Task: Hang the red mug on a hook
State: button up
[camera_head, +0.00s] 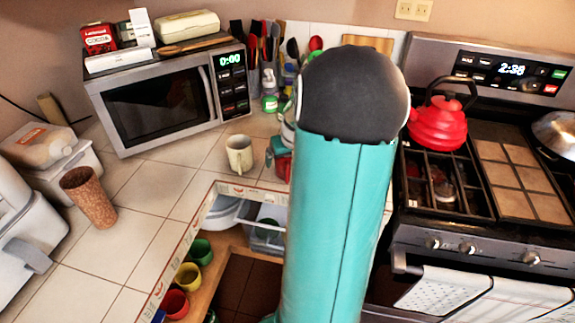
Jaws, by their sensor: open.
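A red mug or cup (175,303) shows at the bottom left of the head view, below the counter edge. It is in a row with a yellow cup (188,277) and a green cup (201,251). I cannot tell whether the red one has a handle or what holds it. No hook can be made out. My teal arm with its dark rounded joint fills the middle of the view. My gripper is not visible, so its place relative to the red mug cannot be seen.
A cream mug (239,154) and a brown tumbler (88,196) stand on the tiled counter (150,200). A microwave (155,105) is behind them. A red kettle (439,120) sits on the stove (480,200) at the right. Utensils crowd the back corner.

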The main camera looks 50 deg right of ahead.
jog(key=shift+c, duration=0.4)
jog(key=c, duration=1.1)
jog(key=shift+c, duration=0.4)
jog(key=shift+r, duration=0.15)
